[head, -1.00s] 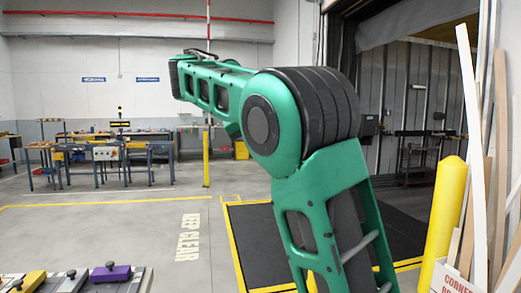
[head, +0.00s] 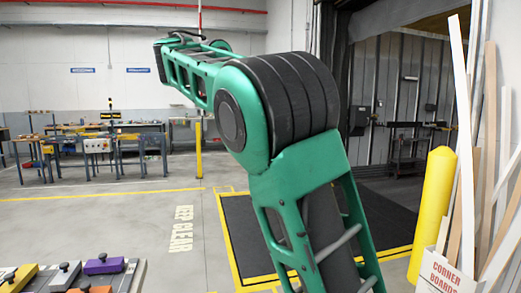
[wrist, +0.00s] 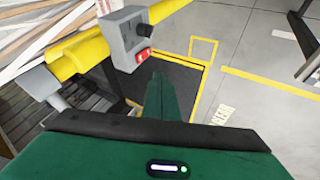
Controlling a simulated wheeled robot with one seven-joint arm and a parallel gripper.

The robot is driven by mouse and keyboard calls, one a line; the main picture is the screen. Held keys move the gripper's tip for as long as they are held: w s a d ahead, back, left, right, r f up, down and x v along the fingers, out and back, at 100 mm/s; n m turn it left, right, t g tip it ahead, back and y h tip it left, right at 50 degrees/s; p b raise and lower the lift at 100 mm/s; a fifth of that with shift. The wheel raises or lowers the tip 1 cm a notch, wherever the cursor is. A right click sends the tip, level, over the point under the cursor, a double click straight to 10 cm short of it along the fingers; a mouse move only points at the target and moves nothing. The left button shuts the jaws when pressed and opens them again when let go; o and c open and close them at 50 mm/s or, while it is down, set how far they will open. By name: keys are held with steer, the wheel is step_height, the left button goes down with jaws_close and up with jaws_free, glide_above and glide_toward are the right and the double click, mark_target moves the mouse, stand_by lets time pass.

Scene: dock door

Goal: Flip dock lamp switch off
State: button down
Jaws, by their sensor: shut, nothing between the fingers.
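The switch's on or off position is too small to tell. My gripper (wrist: 160,82) shows as dark green fingers, shut and empty, pointing up the picture just below the red switch. A small gap appears between them, but depth is hard to judge. In the head view my arm hides my gripper.
A yellow bollard (head: 432,215), leaning boards (head: 490,150) and a corner-board box (head: 448,275) stand at right. A workbench (head: 98,148) stands at the back left. A bench with coloured blocks (head: 103,264) is at lower left. The "KEEP CLEAR" floor (head: 205,260) is free.

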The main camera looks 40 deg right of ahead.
steer(key=shift+s+a+f+y, duration=0.2)
steer(key=shift+f+y, duration=0.1)
steer(key=shift+f, duration=0.1)
steer(key=shift+d, duration=0.1)
steer(key=d+f, duration=0.8)
steer(key=d, duration=0.1)
steer(key=shift+w+f, duration=0.2)
steer(key=shift+f, duration=0.2)
